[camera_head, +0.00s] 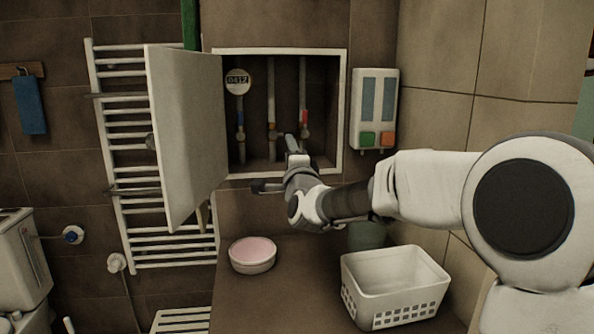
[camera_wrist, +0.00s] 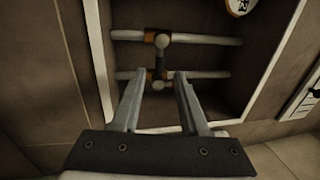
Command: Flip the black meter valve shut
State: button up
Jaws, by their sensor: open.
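A white-framed wall box (camera_head: 345,110) holds three upright pipes. The left pipe bears a round white meter (camera_head: 238,82) reading 0412, with a small valve (camera_head: 240,134) below it. My gripper (camera_head: 293,143) reaches up to the box opening in front of the middle and right pipes. In the wrist view my gripper (camera_wrist: 159,76) is open, with nothing seen held. The pipes run sideways there. A short black handle (camera_wrist: 158,63) lies between two pipes, just beyond my fingertips; I cannot tell which valve bears it or whether the fingers touch it. The meter's edge (camera_wrist: 240,5) shows top right.
The box's white door (camera_head: 185,135) stands open to the left, before a towel rack (camera_head: 103,130). A soap dispenser (camera_head: 374,108) hangs right of the box. A pink-topped bowl (camera_head: 252,254) and a white basket (camera_head: 394,285) stand on the brown ledge (camera_head: 290,300) below.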

jog(key=v, duration=0.9)
jog(key=shift+s+p, duration=0.3)
jog(key=shift+p, duration=0.05)
jog(key=shift+d, duration=0.1)
